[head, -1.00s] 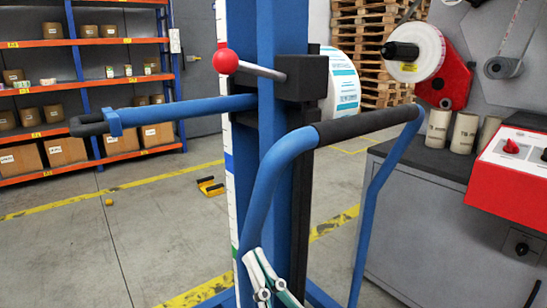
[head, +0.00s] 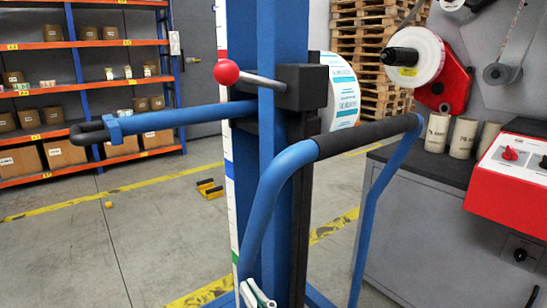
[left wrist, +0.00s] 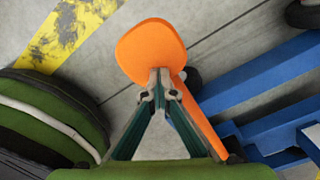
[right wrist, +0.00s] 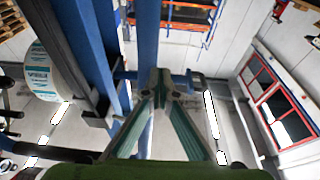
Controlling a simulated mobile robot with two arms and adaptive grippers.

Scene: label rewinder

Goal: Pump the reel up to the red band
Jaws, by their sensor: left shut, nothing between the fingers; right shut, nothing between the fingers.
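The reel (head: 341,92), a white roll with teal print, sits behind the lift's black carriage (head: 295,88) on the blue mast (head: 267,190). It also shows in the right wrist view (right wrist: 42,72). A white scale strip on the mast has a red band (head: 221,40) high up, with blue and green bands below. The red ball knob (head: 227,72) sticks out left of the carriage. My left gripper (left wrist: 160,75) is shut and empty over the orange pedal (left wrist: 150,48); contact is unclear. My right gripper (head: 255,296) is shut and empty near the mast; it also shows in the right wrist view (right wrist: 160,85).
A blue handle loop with a black grip (head: 368,136) crosses before the mast. A blue bar (head: 180,116) reaches left. The grey workbench (head: 430,215) with a red control box (head: 510,175) stands right. Shelves (head: 70,95) stand back left; the floor between is mostly clear.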

